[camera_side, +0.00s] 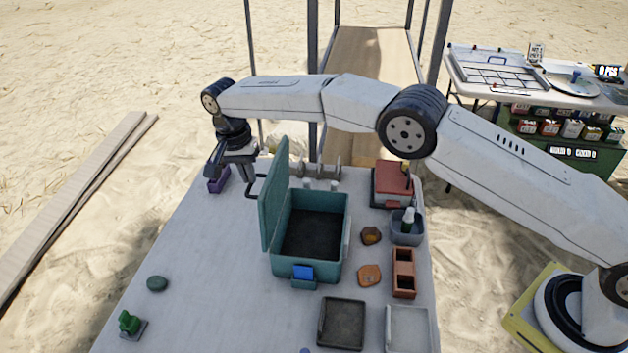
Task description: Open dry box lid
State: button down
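The dry box is a teal box (327,262) with a dark interior, standing on the middle of the table. Its teal lid (274,195) stands raised, roughly upright along the box's left side, and the inside of the box shows. A blue latch (302,273) is on the front wall. My gripper (238,184) points down to the left of the lid, close to a dark handle-like loop (255,190). I cannot tell whether the fingers touch the loop or the lid, or how far apart they are.
A red-topped box (393,177), a bin with a bottle (407,220), brown pieces (371,235) and trays (342,326) lie right and front of the dry box. A purple object (217,180) is near my gripper.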

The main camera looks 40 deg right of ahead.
jog(key=f, duration=0.2)
jog(key=d+f, duration=0.1)
jog(key=shift+s, duration=0.35)
jog(key=c, duration=0.7)
grip_release()
jog(key=shift+r, duration=0.25)
jog(key=shift+w+a+r, duration=0.2)
jog(key=shift+a+r, duration=0.1)
jog(key=shift+r, duration=1.35)
jog(key=shift+w+a+r, duration=0.2)
jog(key=shift+a+r, duration=0.1)
jog(key=shift+r, duration=1.3)
jog(key=shift+w+a+r, duration=0.2)
jog(key=shift+a+r, duration=0.1)
jog(key=shift+r, duration=1.35)
